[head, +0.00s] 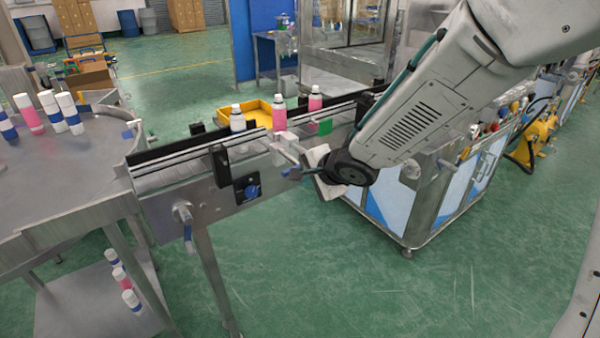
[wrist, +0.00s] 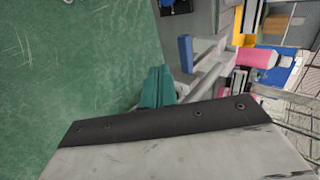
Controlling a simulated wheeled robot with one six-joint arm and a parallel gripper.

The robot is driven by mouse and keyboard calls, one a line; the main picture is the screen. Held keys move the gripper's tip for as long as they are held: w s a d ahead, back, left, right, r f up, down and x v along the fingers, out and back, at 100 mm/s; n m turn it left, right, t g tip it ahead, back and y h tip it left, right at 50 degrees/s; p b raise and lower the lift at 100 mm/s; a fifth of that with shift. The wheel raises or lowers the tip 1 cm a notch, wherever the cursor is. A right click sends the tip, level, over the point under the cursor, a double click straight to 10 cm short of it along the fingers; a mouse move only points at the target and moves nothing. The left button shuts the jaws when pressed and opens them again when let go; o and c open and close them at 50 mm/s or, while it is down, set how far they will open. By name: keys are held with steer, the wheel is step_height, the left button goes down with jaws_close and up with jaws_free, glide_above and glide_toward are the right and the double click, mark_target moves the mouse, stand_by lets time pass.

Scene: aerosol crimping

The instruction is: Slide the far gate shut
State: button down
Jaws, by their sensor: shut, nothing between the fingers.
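My gripper (head: 303,172) is at the near side of the conveyor, with its teal fingers shut and empty. The fingers also show in the wrist view (wrist: 157,88), beyond a dark plate edge, close to a blue block (wrist: 186,55); I cannot tell whether they touch. Pale metal gate parts (head: 279,150) stick out from the conveyor's near side, just left of my gripper. A green piece (head: 325,127) sits farther along the conveyor, behind my arm's end. I cannot tell for sure which part is the far gate, nor how far it is open.
The conveyor (head: 170,172) carries a white can (head: 237,118) and pink cans (head: 279,114) (head: 315,99). A yellow tray (head: 256,112) is behind it. A round table (head: 60,180) with several cans is at left. A machine cabinet (head: 440,195) stands right; the front floor is clear.

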steer(key=shift+w+a+r, duration=0.1)
steer(key=shift+w+a, duration=0.4)
steer(key=shift+w, duration=0.2)
steer(key=shift+w+a+r, duration=0.1)
steer(key=shift+w+a, duration=0.35)
steer(key=shift+w, duration=0.2)
steer(key=w+a, duration=0.3)
steer(key=w, duration=0.3)
steer(key=shift+a+r, duration=0.15)
steer(key=shift+a, duration=0.1)
steer(key=shift+s, duration=0.1)
